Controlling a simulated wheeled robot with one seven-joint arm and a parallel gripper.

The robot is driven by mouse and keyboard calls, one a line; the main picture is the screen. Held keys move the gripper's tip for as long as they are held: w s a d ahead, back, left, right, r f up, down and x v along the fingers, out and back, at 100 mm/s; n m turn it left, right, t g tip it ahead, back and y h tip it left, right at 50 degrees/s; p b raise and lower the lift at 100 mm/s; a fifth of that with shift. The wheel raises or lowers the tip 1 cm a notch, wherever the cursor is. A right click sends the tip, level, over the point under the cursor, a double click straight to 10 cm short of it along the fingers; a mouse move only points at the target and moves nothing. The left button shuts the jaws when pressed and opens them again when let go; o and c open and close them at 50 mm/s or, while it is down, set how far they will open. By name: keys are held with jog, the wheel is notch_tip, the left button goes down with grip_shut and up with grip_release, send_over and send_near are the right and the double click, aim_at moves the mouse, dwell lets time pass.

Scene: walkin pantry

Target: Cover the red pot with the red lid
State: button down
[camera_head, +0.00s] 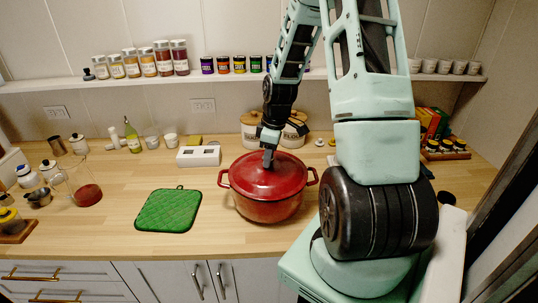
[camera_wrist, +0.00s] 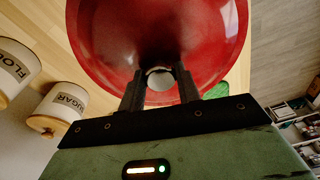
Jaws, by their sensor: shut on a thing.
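The red pot (camera_head: 268,209) stands on the wooden counter, with a handle on each side. The red lid (camera_head: 282,176) is over the pot's mouth and looks level on it; whether its rim is fully seated I cannot tell. My gripper (camera_head: 268,155) comes down from above onto the lid's middle. In the wrist view my gripper (camera_wrist: 159,88) has its two dark fingers on either side of the light round knob of the lid (camera_wrist: 110,35), shut on it. The pot is hidden behind the lid in the wrist view.
A green pot holder (camera_head: 168,210) lies left of the pot on the wooden counter (camera_head: 110,222). A white box (camera_head: 199,156) and flour and sugar canisters (camera_head: 293,134) stand behind. A glass jug (camera_head: 84,190) is at the left. The counter's front edge is close below the pot.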

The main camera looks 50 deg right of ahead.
jog(key=shift+f, duration=0.1)
jog(key=c, duration=0.9)
grip_release()
jog(key=r+b, duration=0.1)
jog(key=r, duration=0.4)
jog(key=s+r+b, duration=0.1)
jog(key=r, duration=0.5)
jog(key=s+d+r, duration=0.1)
jog(key=r, duration=0.5)
jog(key=shift+d+r+b, duration=0.1)
jog(key=shift+r+b, duration=0.05)
jog(key=shift+b, duration=0.25)
